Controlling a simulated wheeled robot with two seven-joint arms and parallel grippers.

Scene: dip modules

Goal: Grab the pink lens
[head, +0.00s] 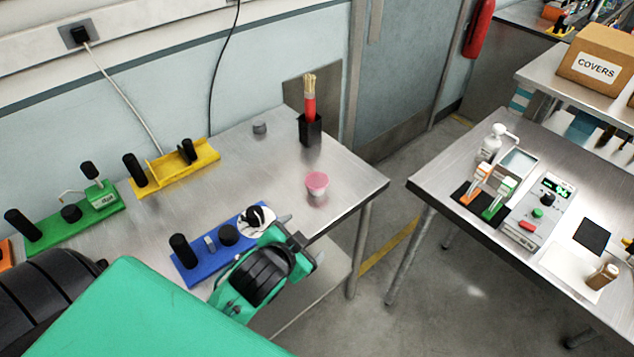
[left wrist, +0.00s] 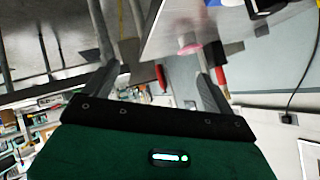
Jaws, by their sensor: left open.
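The pink lens (head: 316,183) is a small round pink-topped piece standing on the metal table near its right edge. It also shows in the left wrist view (left wrist: 189,48), near the tip of the right-hand finger and off the middle of the jaws. My left gripper (head: 302,236) is open and empty, in front of the lens and apart from it, by the right end of the blue module. Its spread fingers show in the left wrist view (left wrist: 157,68). My right gripper is not in view.
A blue module (head: 212,262), a yellow module (head: 172,168) and a green module (head: 78,221) lie on the table (head: 250,165). A black holder (head: 310,132) with a red tube stands behind the lens. A small grey cylinder (head: 260,127) is left of it. Bare tabletop surrounds the lens.

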